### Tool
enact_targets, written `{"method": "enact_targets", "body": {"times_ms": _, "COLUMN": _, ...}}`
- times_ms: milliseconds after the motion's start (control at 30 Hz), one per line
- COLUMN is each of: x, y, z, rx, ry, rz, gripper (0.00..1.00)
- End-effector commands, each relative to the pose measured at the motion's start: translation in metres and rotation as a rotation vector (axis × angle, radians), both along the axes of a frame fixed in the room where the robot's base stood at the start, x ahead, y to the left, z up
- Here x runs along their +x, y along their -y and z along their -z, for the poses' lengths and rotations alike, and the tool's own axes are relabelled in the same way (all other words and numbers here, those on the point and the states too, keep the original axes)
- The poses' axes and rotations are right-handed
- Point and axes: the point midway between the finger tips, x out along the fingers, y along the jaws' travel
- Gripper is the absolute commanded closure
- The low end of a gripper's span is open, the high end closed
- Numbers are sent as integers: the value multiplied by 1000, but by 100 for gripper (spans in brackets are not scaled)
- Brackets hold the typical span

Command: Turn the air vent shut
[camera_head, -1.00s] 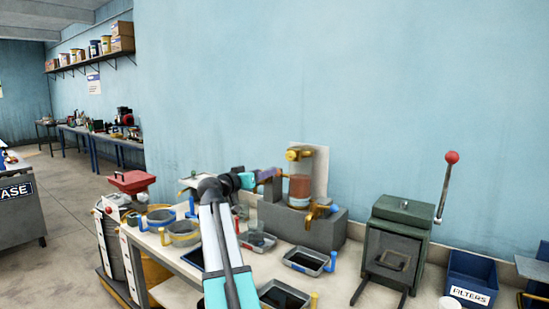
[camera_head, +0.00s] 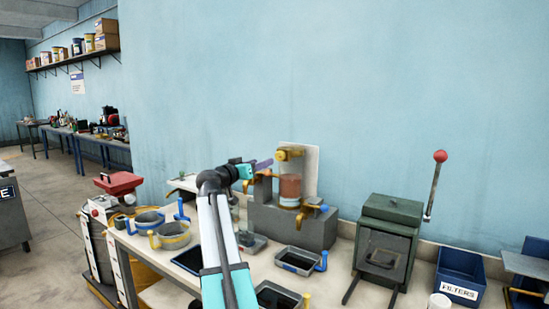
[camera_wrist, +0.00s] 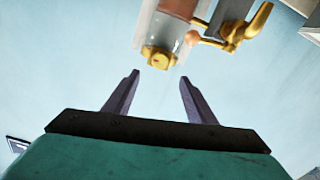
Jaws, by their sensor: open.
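A clear vessel with reddish-brown liquid (camera_head: 290,188) stands on a grey block against a pale backboard. The yellow air vent (camera_head: 289,153) sits at its top. In the wrist view, which shows the vessel upside down, the vent (camera_wrist: 160,58) lies just beyond my fingertips, centred between them. My gripper (camera_head: 266,162) is left of the vent and slightly lower in the head view. Its purple fingers (camera_wrist: 159,77) are apart and empty, with no visible contact. A yellow tap (camera_wrist: 238,26) shows beside the vessel.
The grey block (camera_head: 312,232) carries the vessel, with a blue-handled tap low on its right. Trays (camera_head: 299,262) and pots (camera_head: 171,236) stand on the bench. A green press with a red-knobbed lever (camera_head: 440,157) and a blue filters bin (camera_head: 460,276) are at right.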

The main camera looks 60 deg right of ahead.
Motion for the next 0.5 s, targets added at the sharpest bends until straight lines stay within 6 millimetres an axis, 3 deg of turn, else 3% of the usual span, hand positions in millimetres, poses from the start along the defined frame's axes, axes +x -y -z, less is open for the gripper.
{"method": "enact_targets", "body": {"times_ms": 500, "x": 1, "y": 76, "z": -2, "rx": 1, "ry": -2, "rz": 0, "gripper": 49}}
